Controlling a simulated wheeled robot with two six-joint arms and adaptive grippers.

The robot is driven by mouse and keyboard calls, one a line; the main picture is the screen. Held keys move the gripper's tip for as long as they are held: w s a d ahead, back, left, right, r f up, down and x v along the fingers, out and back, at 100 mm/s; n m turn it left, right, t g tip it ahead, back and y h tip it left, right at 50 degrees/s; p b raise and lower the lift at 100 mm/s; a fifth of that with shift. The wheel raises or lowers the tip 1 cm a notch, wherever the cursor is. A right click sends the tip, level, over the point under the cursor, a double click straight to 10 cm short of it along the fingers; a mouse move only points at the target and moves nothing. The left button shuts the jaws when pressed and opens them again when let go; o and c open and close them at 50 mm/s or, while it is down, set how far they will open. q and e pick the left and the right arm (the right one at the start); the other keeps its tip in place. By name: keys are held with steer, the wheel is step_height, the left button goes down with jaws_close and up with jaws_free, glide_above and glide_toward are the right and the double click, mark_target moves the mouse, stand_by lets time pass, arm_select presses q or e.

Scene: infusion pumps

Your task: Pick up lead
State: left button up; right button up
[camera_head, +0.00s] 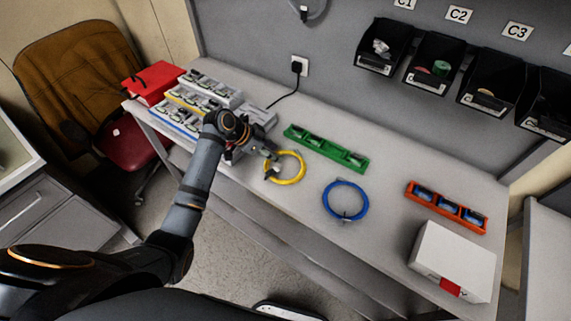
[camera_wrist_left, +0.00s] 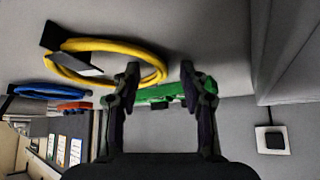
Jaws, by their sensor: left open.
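A yellow coiled lead (camera_head: 290,178) lies on the grey table near its front edge; it also shows in the left wrist view (camera_wrist_left: 110,45). A blue coiled lead (camera_head: 344,214) lies to its right; the wrist view shows it smaller (camera_wrist_left: 52,91). My left gripper (camera_head: 275,166) is just above the table at the left side of the yellow lead. In the wrist view its two fingers (camera_wrist_left: 160,85) are apart, with one fingertip over the edge of the yellow ring. Nothing is held between them. My right gripper is not seen.
A green tray (camera_head: 325,150) lies behind the yellow lead. An orange tray (camera_head: 447,206) and a white box (camera_head: 453,262) are at the right. Black bins (camera_head: 437,60) hang on the wall.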

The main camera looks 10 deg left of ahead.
arm_select(q)
steer(key=shift+a, duration=0.1)
steer(key=c, duration=0.9)
jaws_close()
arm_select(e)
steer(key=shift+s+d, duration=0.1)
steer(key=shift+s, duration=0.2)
